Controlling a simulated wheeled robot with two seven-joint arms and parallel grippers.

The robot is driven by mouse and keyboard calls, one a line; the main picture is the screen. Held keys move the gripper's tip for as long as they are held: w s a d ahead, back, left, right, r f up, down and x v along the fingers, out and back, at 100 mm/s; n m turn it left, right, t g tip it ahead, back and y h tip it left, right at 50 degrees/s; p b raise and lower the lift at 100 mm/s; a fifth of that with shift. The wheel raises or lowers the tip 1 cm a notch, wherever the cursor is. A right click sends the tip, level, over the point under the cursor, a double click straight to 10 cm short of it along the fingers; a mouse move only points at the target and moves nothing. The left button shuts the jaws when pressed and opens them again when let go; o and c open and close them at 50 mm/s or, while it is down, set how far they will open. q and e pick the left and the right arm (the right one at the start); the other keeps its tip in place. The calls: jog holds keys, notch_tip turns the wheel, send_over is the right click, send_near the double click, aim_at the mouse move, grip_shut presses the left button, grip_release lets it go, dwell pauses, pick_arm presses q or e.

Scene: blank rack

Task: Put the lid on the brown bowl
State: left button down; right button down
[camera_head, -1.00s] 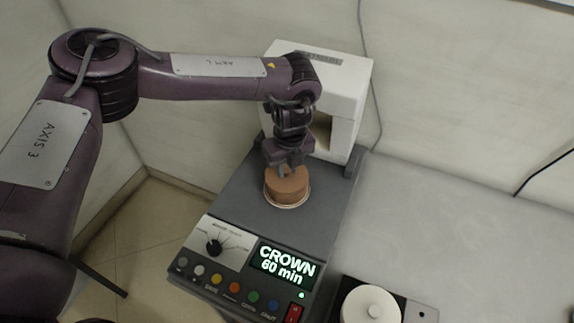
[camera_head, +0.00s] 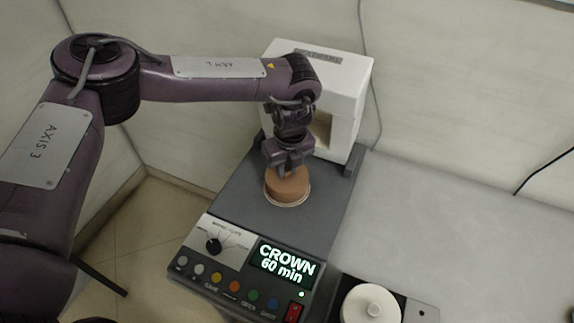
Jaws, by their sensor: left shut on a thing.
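The brown bowl (camera_head: 287,187) is a short, round, brown piece on the grey top of the machine, with a thin pale ring around its foot. My left gripper (camera_head: 285,170) reaches down from above and is shut on the bowl at its upper back side. The fingertips are small and partly hidden by the wrist. A round white lid (camera_head: 370,304) with a knob sits at the bottom right, cut by the picture's edge, apart from the gripper. My right gripper does not show.
The grey machine (camera_head: 238,197) has a white upright housing (camera_head: 345,92) close behind the bowl. At its front are a dial, coloured buttons and a display (camera_head: 282,262) reading "CROWN 60 min". The pale table (camera_head: 460,225) on the right is mostly clear.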

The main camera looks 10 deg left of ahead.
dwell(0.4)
pick_arm(q)
jog(key=c, duration=1.2)
grip_release()
jog(key=shift+o, duration=0.5)
jog(key=o, duration=0.4)
jog(key=shift+r+p, duration=2.65)
jog(key=shift+r, duration=0.85)
jog(key=shift+f, duration=0.1)
